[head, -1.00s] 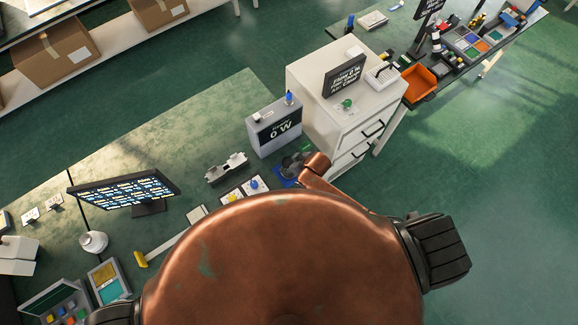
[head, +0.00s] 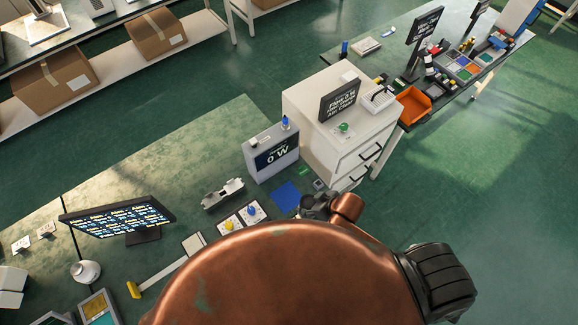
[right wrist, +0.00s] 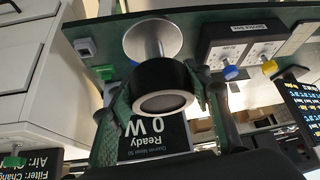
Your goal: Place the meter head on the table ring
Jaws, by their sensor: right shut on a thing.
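My right gripper (head: 318,205) shows beyond my copper-coloured arm in the head view, at the bench's right edge. In the right wrist view the same gripper (right wrist: 160,97) is shut around the meter head (right wrist: 163,84), a black cylinder with a pale round face. In the head view the meter head is mostly hidden by the gripper. I cannot make out the table ring for certain. My left gripper is out of view.
A blue mat (head: 286,196) lies bare left of the gripper. The grey meter box reading 0 W (head: 272,154) stands behind it. A white drawer cabinet (head: 335,135) is close by. A switch box with blue and yellow knobs (head: 242,218) and a monitor (head: 117,218) are left.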

